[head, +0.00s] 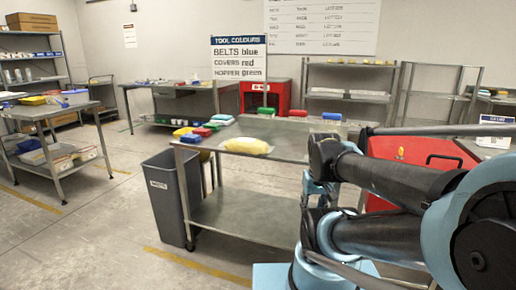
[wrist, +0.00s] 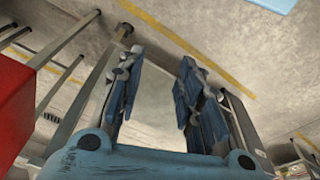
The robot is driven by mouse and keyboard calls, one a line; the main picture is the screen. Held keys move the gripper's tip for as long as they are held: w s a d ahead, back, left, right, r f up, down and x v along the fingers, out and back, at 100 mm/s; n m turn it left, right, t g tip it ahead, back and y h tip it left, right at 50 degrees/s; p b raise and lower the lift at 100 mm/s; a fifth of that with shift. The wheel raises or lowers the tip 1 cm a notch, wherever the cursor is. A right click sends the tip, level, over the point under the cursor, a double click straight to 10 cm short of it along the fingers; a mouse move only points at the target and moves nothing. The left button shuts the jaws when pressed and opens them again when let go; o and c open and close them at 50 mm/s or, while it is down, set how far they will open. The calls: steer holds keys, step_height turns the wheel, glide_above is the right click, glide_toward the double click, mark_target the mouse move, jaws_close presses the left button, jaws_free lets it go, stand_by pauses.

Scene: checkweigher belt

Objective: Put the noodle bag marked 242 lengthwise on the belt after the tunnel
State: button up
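A yellow bag (head: 247,146) lies on the top of a steel cart (head: 295,150) in the head view. No number can be read on it, so I cannot tell whether it is the bag marked 242. My gripper (wrist: 160,70) shows in the wrist view with its two blue fingers apart and nothing between them; floor and metal rails lie beyond. In the head view my arm fills the right side, and the gripper is mostly hidden behind it, by the cart's right end. I cannot make out a belt or tunnel in either view.
A grey bin (head: 168,199) stands at the cart's left end. Coloured blocks (head: 195,133) lie at the cart's back left. A red cabinet (head: 425,152) stands at right, partly behind my arm. A loaded table (head: 50,108) stands at left. The floor at front left is clear.

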steer(key=shift+d, duration=0.15)
steer(key=shift+o, duration=1.4)
steer(key=o, duration=0.9)
steer(key=shift+r+m, duration=0.4)
steer(key=shift+r, duration=0.55)
steer(key=o, duration=0.3)
steer(key=shift+w+a+r+m, duration=0.2)
steer(key=shift+w+r+m, duration=0.2)
steer(key=shift+w+r, duration=0.3)
steer(key=shift+o, duration=0.2)
step_height(320, 180, up, 19)
steer(key=m+y, duration=0.6)
steer(key=m, duration=1.5)
glide_above(249, 140)
steer(key=s+d, duration=0.2)
steer(key=d, duration=0.5)
steer(key=x, duration=1.7)
steer(key=shift+s+f, duration=0.25)
steer(key=shift+s, duration=0.1)
